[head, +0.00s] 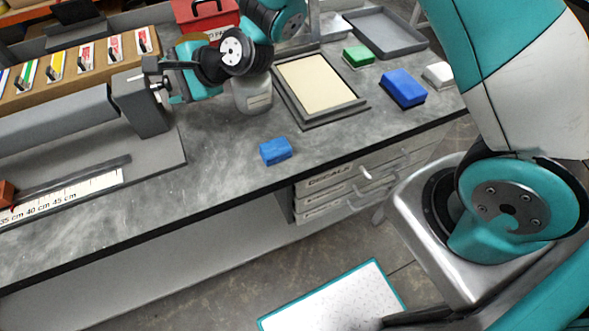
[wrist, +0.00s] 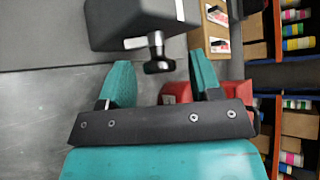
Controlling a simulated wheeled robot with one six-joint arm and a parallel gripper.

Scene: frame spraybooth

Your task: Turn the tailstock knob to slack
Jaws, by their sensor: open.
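The tailstock (head: 140,103) is a dark grey block at the right end of a long grey bar on the bench. It also shows at the top of the wrist view (wrist: 115,25). Its knob (wrist: 159,64) is black, on a short shaft, with a pale pointer or lever (wrist: 137,43) sticking out to the left beside the shaft. My gripper (wrist: 160,62) is open, its teal fingers on either side of the knob with a visible gap on each side. In the head view my gripper (head: 163,80) is at the tailstock's right end, partly hiding the knob.
A rack of coloured cards (head: 80,65) stands behind the bar. A red toolbox (head: 205,14), a pale jar (head: 252,95), a framed cream panel (head: 316,82) and blue (head: 402,88) and green (head: 358,56) blocks are to the right. A blue block (head: 275,151) lies near the front edge.

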